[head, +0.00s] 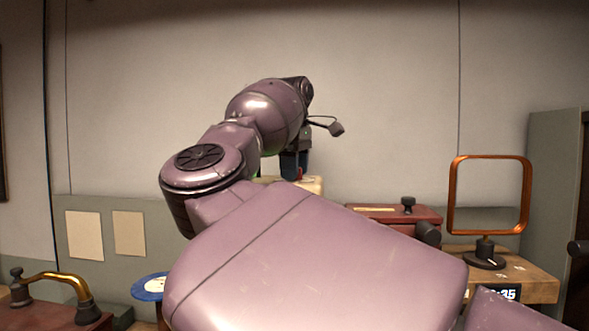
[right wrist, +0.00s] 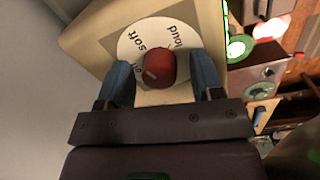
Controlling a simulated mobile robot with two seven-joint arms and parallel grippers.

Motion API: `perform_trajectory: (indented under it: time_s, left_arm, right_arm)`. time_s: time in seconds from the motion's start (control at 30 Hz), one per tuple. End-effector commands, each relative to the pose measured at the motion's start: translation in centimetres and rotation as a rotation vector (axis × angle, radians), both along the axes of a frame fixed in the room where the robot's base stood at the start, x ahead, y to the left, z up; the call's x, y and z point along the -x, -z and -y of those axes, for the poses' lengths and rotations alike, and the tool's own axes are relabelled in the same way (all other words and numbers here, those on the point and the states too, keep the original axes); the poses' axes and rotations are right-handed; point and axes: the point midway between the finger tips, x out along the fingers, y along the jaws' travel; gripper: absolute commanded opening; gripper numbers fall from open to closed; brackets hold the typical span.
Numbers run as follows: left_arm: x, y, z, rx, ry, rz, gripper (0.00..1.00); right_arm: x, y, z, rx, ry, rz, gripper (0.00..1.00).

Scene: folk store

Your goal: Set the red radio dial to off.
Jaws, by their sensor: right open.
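The red dial (right wrist: 160,66) sits on a round white plate (right wrist: 183,30) on a cream radio (right wrist: 92,38) in the right wrist view. The plate reads "soft" and "loud"; another label at the lower left is partly hidden. A pale mark on the dial points to the lower left, near that label; I cannot tell its exact setting. My right gripper (right wrist: 161,70) is open, its blue fingers on either side of the dial, with gaps visible. In the head view my arm hides most of the radio (head: 312,184). My left gripper is out of view.
A red box with a black knob (head: 408,205) stands right of the radio. An orange frame on a black stand (head: 488,170) is farther right, by a wooden clock (head: 530,282). A brass handle (head: 62,278) and blue-rimmed disc (head: 148,288) are at left. A wall stands behind.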

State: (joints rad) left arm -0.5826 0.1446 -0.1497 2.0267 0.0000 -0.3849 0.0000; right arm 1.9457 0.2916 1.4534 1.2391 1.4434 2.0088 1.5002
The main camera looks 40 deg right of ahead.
Motion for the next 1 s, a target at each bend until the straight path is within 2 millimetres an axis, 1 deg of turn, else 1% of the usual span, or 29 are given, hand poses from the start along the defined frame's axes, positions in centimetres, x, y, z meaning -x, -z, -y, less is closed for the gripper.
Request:
perform_trajectory:
  time_s: [0.07, 0.4, 0.57, 0.73, 0.87, 1.0]
  left_arm:
    - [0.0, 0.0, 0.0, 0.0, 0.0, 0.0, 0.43]
    - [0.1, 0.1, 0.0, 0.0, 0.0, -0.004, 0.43]
    - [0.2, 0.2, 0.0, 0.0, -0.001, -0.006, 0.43]
    - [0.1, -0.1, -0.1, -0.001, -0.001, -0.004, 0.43]
    - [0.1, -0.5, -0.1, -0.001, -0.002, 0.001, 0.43]
    - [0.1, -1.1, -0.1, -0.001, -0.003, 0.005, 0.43]
  right_arm:
    - [0.0, 0.0, 0.0, 0.0, 0.0, 0.0, 0.6]
    - [0.0, 0.0, 0.0, 0.0, 0.0, 0.0, 0.11]
    - [0.0, 0.0, 0.0, 0.0, -0.007, 0.001, 0.11]
    - [0.0, -0.1, 0.0, 0.0, -0.049, 0.001, 0.11]
    - [0.1, -0.2, 0.0, -0.001, -0.118, 0.001, 0.11]
    - [0.1, -0.3, 0.0, -0.001, -0.225, 0.003, 0.11]
